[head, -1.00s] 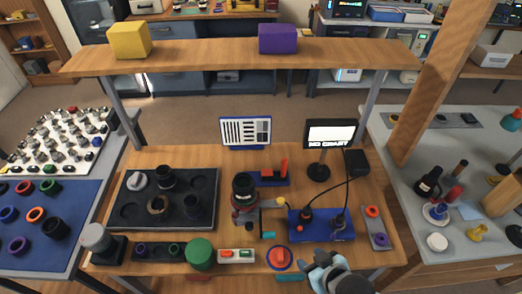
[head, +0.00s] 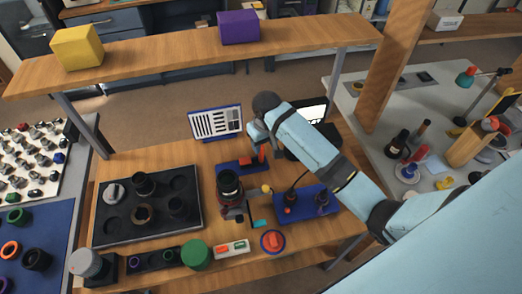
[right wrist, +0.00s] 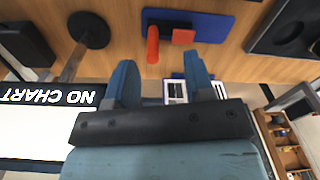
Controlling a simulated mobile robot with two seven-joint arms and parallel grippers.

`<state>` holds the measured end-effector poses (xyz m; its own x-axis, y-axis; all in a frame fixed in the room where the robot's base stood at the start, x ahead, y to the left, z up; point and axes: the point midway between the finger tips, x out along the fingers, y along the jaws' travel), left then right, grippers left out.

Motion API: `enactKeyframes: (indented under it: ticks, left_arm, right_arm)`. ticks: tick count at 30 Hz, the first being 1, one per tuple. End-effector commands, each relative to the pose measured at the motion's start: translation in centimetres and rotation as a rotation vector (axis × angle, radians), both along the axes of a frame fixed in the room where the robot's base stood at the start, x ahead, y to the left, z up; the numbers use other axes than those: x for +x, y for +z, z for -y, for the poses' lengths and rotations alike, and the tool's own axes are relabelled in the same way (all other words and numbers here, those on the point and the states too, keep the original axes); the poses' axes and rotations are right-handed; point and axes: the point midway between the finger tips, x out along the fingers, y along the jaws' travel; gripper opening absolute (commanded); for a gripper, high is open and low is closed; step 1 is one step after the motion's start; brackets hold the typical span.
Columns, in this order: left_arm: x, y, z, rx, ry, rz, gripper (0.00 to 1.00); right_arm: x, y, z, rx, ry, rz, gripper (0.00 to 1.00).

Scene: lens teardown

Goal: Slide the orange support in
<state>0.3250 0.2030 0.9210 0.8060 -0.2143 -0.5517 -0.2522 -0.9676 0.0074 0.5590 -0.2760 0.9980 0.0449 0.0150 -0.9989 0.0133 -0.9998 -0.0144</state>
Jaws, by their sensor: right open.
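The orange support (head: 248,160) sits on a blue base (head: 229,166) behind the middle of the workbench. In the right wrist view the orange upright post (right wrist: 153,45) and a lower red-orange block (right wrist: 183,36) stand at the blue base (right wrist: 212,27). My right gripper (head: 261,148) is above and just behind the orange support, open and empty. In the right wrist view its two blue fingers (right wrist: 160,68) are apart, with the post beyond the tips. A dark lens barrel (head: 229,182) stands upright in front of the base. My left gripper is not in view.
A chart panel (head: 215,122) stands behind the base, and a "NO CHART" screen (right wrist: 45,110) is close beside my right gripper. A blue tray (head: 308,203) with cables lies right of the barrel. A black tray (head: 110,225) holds rings at left. A shelf (head: 180,52) spans behind.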

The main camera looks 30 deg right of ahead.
Motion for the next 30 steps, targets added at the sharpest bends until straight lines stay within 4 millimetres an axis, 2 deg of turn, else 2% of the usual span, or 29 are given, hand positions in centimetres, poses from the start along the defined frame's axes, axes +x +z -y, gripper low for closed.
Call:
enactKeyframes:
  ticks: [1,6,10,13,30]
  left_arm:
    - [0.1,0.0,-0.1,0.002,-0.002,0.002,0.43]
    - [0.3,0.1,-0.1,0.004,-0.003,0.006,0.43]
    - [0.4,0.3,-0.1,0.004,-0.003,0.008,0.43]
    - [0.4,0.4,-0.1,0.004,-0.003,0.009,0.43]
    - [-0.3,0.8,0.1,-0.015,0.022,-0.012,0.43]
  right_arm:
    - [1.8,0.7,0.6,-0.007,-0.017,-0.009,0.48]
    - [4.8,1.8,1.7,-0.012,-0.060,-0.040,0.48]
    - [5.4,1.9,2.0,-0.013,-0.071,-0.048,0.48]
    - [5.4,1.1,2.0,-0.013,-0.071,-0.050,0.48]
    - [5.3,-9.7,1.9,-0.013,-0.070,-0.049,0.48]
